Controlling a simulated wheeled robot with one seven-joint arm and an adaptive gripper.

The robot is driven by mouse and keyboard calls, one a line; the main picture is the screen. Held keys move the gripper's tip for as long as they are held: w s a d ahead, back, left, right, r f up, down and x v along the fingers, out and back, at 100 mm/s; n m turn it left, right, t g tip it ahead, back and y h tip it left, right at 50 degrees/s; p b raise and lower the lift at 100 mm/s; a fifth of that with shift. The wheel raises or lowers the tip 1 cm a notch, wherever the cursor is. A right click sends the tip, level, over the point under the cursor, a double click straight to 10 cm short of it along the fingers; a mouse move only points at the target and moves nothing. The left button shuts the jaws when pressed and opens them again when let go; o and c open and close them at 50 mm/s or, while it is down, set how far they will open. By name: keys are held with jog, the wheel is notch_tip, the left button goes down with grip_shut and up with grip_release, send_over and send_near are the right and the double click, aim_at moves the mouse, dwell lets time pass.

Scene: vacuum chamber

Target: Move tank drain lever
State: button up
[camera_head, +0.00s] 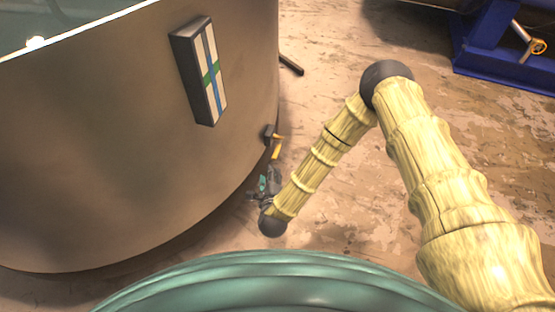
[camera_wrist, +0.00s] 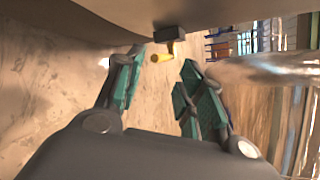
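The tank (camera_head: 120,140) is a large brown-grey round vessel filling the left of the head view. Its drain lever (camera_head: 277,150) has a short yellow handle on a dark mount (camera_head: 269,132), low on the tank's right side. In the wrist view the yellow lever (camera_wrist: 162,57) hangs under the dark block, in line with the gap between the fingers and beyond their tips. My gripper (camera_head: 267,182) is beside the lower tank wall, a little short of the lever. The wrist view shows its green-padded fingers (camera_wrist: 162,68) spread apart with nothing between them.
A panel with white, blue and green stripes (camera_head: 205,70) sticks out from the tank wall above the lever. A dark bar (camera_head: 291,65) juts out behind the tank. A blue stand with a yellow-handled valve (camera_head: 500,45) is at the far right. The worn floor (camera_head: 320,40) between is clear.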

jog(key=w+f+m+t+h+b, duration=0.3)
jog(key=w+f+m+h+b, duration=0.3)
jog(key=m+b, duration=0.75)
jog(key=b, duration=0.2)
send_near(281, 141)
jog(key=shift+h, duration=0.3)
jog(key=x, duration=0.3)
jog(key=f+x, duration=0.1)
jog(key=x, duration=0.2)
jog(key=shift+a+f, duration=0.1)
jog(key=shift+a, duration=0.15)
grip_shut()
